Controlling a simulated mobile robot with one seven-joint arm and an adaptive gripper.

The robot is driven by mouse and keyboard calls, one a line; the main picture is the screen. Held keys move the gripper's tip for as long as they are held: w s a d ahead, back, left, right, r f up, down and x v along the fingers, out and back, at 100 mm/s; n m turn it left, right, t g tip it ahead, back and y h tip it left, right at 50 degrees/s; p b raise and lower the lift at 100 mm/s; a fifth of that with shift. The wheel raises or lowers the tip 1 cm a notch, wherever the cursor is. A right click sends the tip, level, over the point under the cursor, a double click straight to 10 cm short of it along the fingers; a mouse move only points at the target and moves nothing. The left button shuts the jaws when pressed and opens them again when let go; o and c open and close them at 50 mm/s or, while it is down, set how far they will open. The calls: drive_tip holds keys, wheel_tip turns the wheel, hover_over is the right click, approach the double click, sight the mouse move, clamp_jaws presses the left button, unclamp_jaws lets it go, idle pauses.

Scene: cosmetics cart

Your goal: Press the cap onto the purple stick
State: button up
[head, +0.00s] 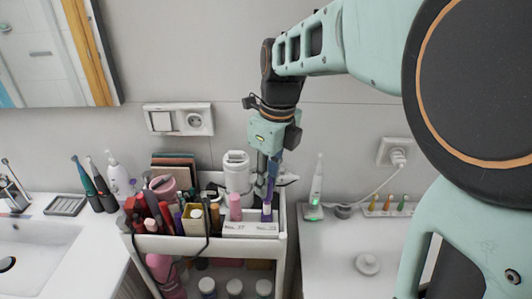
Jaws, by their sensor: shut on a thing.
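The purple stick (267,214) stands upright at the right end of the cart's top, behind the white label block marked with numbers. My gripper (271,178) points down directly above it, with its fingers shut on a slim purple piece that looks like the cap. The cap (270,188) is in line with the stick. At this size I cannot tell whether they touch or how far the cap sits over the stick. The fingers hide part of the cap.
The white cart (190,246) is crowded with cosmetics left of the stick. A pink tube (235,206) and a white container (236,170) stand close to my gripper. A white electric toothbrush (316,185) stands on the right counter, whose front has free room.

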sight(266, 202)
drive_tip(key=shift+f+b, duration=0.95)
drive_tip(key=shift+f, duration=1.4)
idle(3.1)
drive_tip(key=o, duration=1.3)
drive_tip(key=shift+r, duration=0.1)
drive_tip(key=shift+r+p, duration=3.45)
drive_tip(key=shift+r, duration=0.55)
